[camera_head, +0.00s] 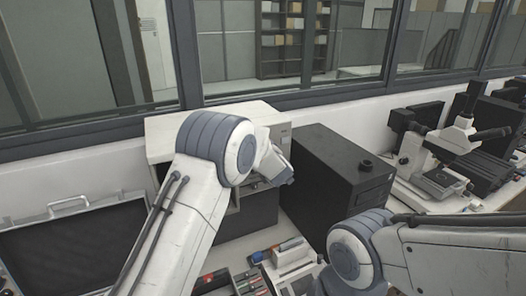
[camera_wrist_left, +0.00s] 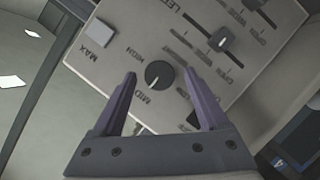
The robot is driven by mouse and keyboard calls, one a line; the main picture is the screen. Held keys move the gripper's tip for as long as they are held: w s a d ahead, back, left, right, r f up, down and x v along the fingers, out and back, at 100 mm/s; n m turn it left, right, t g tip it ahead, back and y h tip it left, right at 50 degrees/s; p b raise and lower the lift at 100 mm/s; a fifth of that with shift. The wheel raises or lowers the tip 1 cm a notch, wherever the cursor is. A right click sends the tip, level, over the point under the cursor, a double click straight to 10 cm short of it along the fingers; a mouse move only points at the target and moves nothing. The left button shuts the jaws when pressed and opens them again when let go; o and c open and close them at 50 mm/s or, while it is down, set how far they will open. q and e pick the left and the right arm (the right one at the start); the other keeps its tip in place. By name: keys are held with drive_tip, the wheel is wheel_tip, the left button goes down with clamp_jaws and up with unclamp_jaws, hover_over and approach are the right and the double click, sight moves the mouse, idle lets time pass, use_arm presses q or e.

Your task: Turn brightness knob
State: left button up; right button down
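A round black knob (camera_wrist_left: 159,74) with a white pointer line sits on a pale panel (camera_wrist_left: 105,68) in the left wrist view. Words near it look like MID and HIGH; whether it is labelled brightness cannot be read. My left gripper (camera_wrist_left: 160,73) is open, with one purple-grey finger on each side of the knob. Gaps show between fingers and knob. In the head view my left arm reaches to the front of a beige box-shaped machine (camera_head: 164,128), hiding its knob. My right arm enters at lower right; its gripper is out of view.
On the panel are a black slider handle (camera_wrist_left: 222,39) and a pale square button (camera_wrist_left: 100,32). A black box (camera_head: 335,165) stands right of the machine, then a microscope (camera_head: 428,150). An open black case (camera_head: 75,245) lies at left. Small items crowd the bench front.

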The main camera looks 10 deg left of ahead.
use_arm(q)
drive_tip(key=shift+s, duration=0.1)
drive_tip(key=b+v, duration=0.4)
drive_tip(key=v, duration=0.6)
drive_tip(key=shift+b, duration=0.35)
drive_tip(key=shift+s, duration=0.15)
